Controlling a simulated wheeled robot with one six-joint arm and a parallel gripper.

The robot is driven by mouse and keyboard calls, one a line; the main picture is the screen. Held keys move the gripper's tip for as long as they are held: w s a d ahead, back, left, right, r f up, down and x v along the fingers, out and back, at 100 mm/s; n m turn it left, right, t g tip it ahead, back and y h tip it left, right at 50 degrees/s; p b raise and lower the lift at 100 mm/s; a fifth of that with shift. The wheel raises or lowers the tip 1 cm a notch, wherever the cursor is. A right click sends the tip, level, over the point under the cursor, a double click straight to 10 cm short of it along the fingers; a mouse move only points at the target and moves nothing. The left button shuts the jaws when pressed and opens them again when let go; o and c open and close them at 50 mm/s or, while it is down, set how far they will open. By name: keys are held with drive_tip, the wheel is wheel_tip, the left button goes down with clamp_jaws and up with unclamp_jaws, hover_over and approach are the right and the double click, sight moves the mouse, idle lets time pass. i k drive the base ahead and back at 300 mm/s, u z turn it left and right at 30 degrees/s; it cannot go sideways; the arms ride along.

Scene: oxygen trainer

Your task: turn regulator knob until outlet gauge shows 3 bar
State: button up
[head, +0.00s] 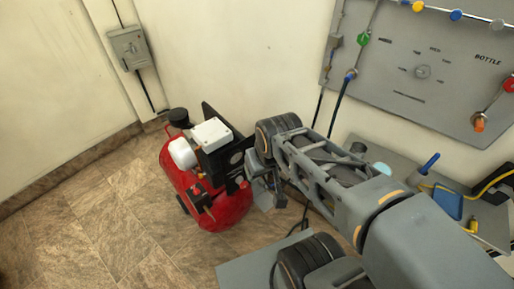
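A red compressor (222,213) stands on the tiled floor, left of centre in the head view. It has a white box (211,134) on top and a black panel (210,163) facing my arm. A small round dark face on the panel (237,157) may be a gauge; it is too small to read. My gripper (264,190) is at the right side of the compressor, close to the panel. Its fingers are dark and partly hidden by my own wrist, so I cannot tell whether they are open or touching anything. I cannot make out the regulator knob for sure.
A grey wall panel (400,90) with coloured knobs is at the upper right. A grey bench (385,155) with a blue-handled tool (429,163) and a blue block (448,201) lies below it. A switch box (129,48) hangs on the left wall. The floor at left is clear.

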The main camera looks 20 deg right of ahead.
sight(243, 185)
drive_tip(key=u, duration=1.85)
drive_tip(key=k, duration=1.05)
drive_tip(key=z, duration=0.9)
drive_tip(key=i, duration=0.5)
drive_tip(key=u, duration=0.05)
